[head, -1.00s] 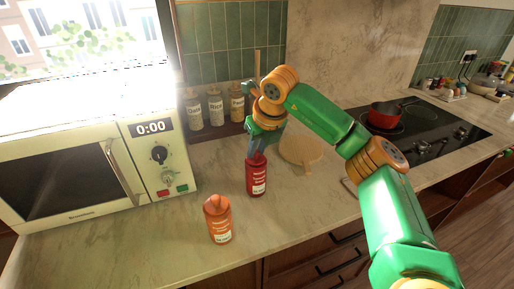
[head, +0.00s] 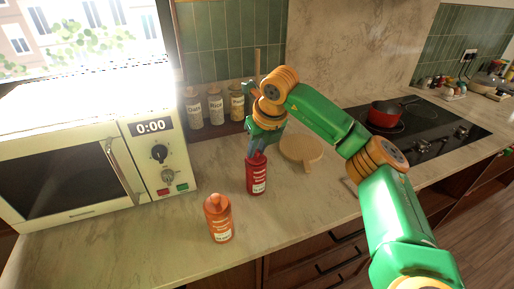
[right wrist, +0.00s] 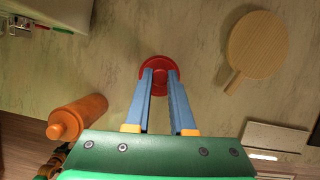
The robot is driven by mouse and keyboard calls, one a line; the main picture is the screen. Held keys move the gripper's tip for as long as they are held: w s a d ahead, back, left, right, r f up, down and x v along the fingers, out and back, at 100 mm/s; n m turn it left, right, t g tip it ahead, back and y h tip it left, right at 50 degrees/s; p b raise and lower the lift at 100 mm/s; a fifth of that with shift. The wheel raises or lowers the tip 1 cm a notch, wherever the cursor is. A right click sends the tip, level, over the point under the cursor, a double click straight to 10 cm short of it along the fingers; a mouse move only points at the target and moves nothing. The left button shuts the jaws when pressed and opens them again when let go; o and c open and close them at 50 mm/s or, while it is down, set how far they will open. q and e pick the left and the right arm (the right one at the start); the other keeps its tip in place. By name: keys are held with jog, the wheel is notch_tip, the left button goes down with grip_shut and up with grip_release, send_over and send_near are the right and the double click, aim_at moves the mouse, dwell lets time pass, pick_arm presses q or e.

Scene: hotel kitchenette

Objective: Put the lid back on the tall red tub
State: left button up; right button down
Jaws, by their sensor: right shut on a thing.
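The tall red tub (head: 257,178) stands upright on the counter, with a white label facing me. My right gripper (head: 257,152) points down at its top, its two blue fingers shut on the red lid. In the right wrist view the gripper (right wrist: 160,72) has its fingertips over a round red shape (right wrist: 160,86), seen from above and lined up with the tub. The lid is at the tub's mouth, but the fingers partly hide it and I cannot tell whether it is fully seated. My left gripper is not in view.
An orange bottle (head: 219,220) stands in front and left of the tub. A round wooden board (head: 301,149) lies to the right. The microwave (head: 90,165) is at the left, labelled jars (head: 215,107) stand behind, and a red pan (head: 385,113) sits on the hob.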

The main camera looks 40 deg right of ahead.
dwell(0.3)
jog(key=c, duration=0.7)
grip_release()
jog(key=shift+o, duration=0.3)
jog(key=o, duration=0.4)
jog(key=shift+o, duration=0.2)
notch_tip(320, 180, up, 7)
jog(key=p, duration=0.6)
jog(key=shift+r+p, duration=0.1)
jog(key=shift+p, duration=0.3)
